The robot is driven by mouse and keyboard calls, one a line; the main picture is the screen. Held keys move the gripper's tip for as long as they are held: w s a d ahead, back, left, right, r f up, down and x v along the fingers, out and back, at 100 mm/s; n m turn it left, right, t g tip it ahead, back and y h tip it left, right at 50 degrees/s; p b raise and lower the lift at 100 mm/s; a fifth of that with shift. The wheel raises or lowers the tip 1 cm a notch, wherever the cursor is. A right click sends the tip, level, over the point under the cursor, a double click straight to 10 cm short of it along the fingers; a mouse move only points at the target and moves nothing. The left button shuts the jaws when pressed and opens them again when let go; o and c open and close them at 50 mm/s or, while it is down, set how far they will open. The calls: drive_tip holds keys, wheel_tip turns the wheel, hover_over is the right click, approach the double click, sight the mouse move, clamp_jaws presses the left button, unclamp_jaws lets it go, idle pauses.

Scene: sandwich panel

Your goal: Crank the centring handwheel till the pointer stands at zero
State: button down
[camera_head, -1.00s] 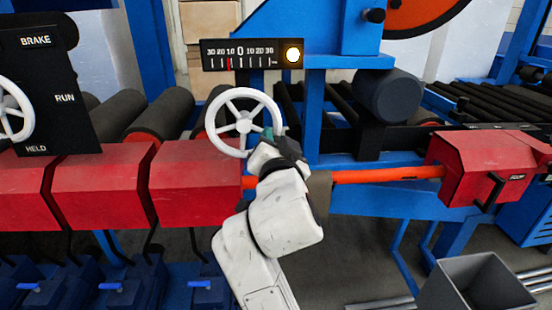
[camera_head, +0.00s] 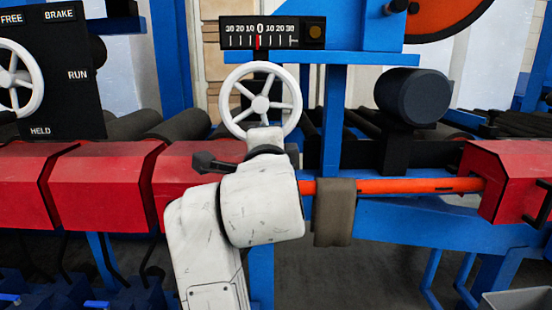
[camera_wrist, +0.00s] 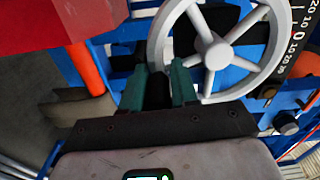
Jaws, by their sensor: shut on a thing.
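The white centring handwheel (camera_head: 260,103) is below the scale plate (camera_head: 240,33) in the head view. The red pointer (camera_head: 258,42) stands at or very near the 0 mark. In the wrist view the handwheel (camera_wrist: 217,53) fills the upper middle. My gripper (camera_wrist: 160,80) has its teal jaws at the wheel's rim, shut on the wheel or a dark grip on it; the exact contact is partly hidden. In the head view my wrist covers the bottom of the wheel and hides the jaws.
A small lamp (camera_head: 314,33) at the scale's right end looks dim amber. A black brake panel (camera_head: 60,85) with another white wheel (camera_head: 18,78) stands left. Red housings (camera_head: 100,185) and an orange bar (camera_head: 400,186) run across, close to my arm.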

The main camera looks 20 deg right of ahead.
drive_tip(key=shift+w+a+f+m+b, duration=0.1)
drive_tip(key=shift+a+f+m+b, duration=0.15)
drive_tip(key=shift+m+b, duration=0.4)
drive_tip(key=shift+w+a+f+m+b, duration=0.15)
drive_tip(key=shift+f+m+b, duration=0.1)
drive_tip(key=shift+m+b, duration=0.4)
drive_tip(key=shift+a+g, duration=0.1)
drive_tip(key=shift+g, duration=0.2)
drive_tip(key=c, duration=1.1)
unclamp_jaws()
drive_tip(key=shift+o, duration=0.8)
drive_tip(key=shift+r, duration=0.2)
drive_tip(key=p+v, duration=0.2)
drive_tip(key=v, duration=0.8)
drive_tip(key=shift+s+f, duration=0.2)
drive_tip(key=shift+s, duration=0.2)
drive_tip(key=shift+a, duration=0.1)
drive_tip(key=shift+c, duration=0.4)
